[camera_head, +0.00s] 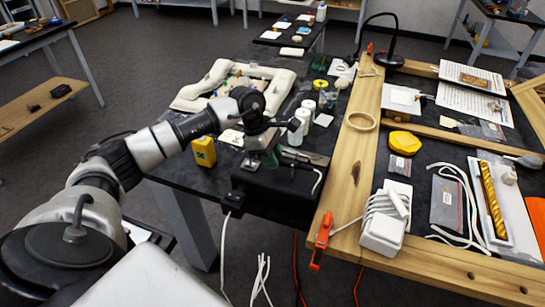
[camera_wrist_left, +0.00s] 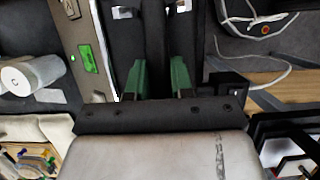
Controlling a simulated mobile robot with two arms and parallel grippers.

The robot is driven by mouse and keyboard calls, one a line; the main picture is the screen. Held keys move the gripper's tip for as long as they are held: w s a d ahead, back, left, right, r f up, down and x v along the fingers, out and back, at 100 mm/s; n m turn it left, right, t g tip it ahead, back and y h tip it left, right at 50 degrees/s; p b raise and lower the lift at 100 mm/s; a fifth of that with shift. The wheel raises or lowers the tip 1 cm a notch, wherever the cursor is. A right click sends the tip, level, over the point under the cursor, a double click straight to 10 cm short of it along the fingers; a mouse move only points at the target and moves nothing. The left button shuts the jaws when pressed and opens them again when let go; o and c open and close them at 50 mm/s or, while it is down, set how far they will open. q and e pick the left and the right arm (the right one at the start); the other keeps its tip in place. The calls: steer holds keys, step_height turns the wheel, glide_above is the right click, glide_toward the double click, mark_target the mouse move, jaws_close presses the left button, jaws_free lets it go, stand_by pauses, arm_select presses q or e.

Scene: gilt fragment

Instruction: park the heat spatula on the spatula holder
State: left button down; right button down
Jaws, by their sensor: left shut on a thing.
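My left gripper (camera_head: 264,158) is over the near edge of the dark table, low above a black box-shaped unit (camera_head: 275,192) with a white cable. In the left wrist view its green-padded fingers (camera_wrist_left: 157,78) are shut on a narrow dark thing (camera_wrist_left: 155,48), which looks like the heat spatula's handle. The spatula's tip is hidden. My right gripper is not in view.
White bottles (camera_head: 295,128) stand just behind the gripper, and a yellow container (camera_head: 204,151) is to its left. A white padded frame (camera_head: 205,92) with fragments lies farther back. A wooden frame (camera_head: 350,180) borders the right; a white corded device (camera_head: 383,228) sits on it.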

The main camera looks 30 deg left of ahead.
arm_select(q)
steer(key=c, duration=1.3)
jaws_free()
steer(key=o, duration=0.5)
steer(key=shift+o, duration=0.2)
steer(key=shift+r, duration=0.1)
steer(key=shift+r+p, duration=1.5)
steer(key=shift+r, duration=1.95)
